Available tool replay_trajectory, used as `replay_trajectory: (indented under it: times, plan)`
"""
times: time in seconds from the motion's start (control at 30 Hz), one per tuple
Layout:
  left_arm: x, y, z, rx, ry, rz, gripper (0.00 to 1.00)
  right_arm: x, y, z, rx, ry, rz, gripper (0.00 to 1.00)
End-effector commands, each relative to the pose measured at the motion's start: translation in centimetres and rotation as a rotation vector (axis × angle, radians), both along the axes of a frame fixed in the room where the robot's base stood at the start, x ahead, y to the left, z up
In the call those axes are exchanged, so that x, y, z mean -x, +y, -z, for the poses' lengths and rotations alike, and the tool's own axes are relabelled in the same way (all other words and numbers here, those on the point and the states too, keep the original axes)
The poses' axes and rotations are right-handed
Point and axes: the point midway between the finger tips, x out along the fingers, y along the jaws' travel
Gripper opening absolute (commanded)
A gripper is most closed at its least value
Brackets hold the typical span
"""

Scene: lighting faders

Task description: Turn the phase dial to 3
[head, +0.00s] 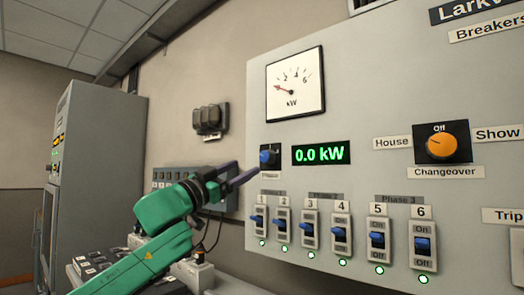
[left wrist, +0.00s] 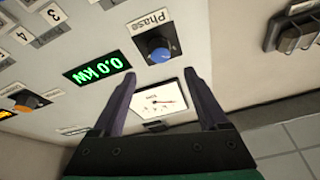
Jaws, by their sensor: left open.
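The phase dial (head: 268,157) is a blue knob on a dark square plate at the left of the grey panel, with its label below partly hidden by my gripper. It also shows in the left wrist view, where the blue dial (left wrist: 158,50) lies just beyond the fingertips, beside the "Phase" label. Its position marks are too small to read. My left gripper (head: 247,168) is open and empty, a little left of and below the dial in the head view. In the left wrist view its fingers (left wrist: 161,76) are spread apart and do not enclose the dial. My right gripper is out of view.
The panel carries a kW meter (head: 295,85), a green display (head: 321,152) reading 0.0 kW, an orange changeover knob (head: 441,146) and a row of numbered breaker switches (head: 307,230) below. A grey cabinet (head: 95,190) stands left. The wall above my gripper has a dark fixture (head: 210,119).

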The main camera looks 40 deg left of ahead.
Motion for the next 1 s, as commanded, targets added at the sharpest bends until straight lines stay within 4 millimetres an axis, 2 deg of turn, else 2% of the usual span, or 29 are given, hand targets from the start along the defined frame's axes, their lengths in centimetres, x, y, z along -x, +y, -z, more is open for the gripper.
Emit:
replay_trajectory:
  times: [0.1, 0.2, 0.3, 0.4, 0.53, 0.77, 0.97, 1.0]
  plan:
    - [-1.9, 0.1, -2.0, 0.008, -0.001, 0.004, 0.77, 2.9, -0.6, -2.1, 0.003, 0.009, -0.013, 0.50]
    - [-3.7, 0.0, -2.7, 0.008, -0.001, 0.004, 0.77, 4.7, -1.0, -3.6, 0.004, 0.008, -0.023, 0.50]
    - [-5.7, -0.1, -3.4, 0.006, -0.002, 0.003, 0.77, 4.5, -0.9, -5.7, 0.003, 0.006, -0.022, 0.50]
    - [-7.3, 0.0, -3.8, 0.006, -0.003, 0.000, 0.77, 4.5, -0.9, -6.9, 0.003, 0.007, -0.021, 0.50]
    - [-8.4, -0.1, -3.6, 0.001, 0.000, -0.001, 0.77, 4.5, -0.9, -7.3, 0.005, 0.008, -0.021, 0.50]
    - [-8.5, -0.1, -3.2, 0.000, 0.001, -0.002, 0.77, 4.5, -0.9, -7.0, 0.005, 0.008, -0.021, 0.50]
    - [-8.5, -0.1, -3.3, 0.000, 0.001, -0.002, 0.04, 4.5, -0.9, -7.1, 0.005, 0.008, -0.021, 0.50]
    - [-8.5, -0.1, -3.3, 0.000, 0.001, -0.002, 0.00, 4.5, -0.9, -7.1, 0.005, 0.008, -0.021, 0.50]
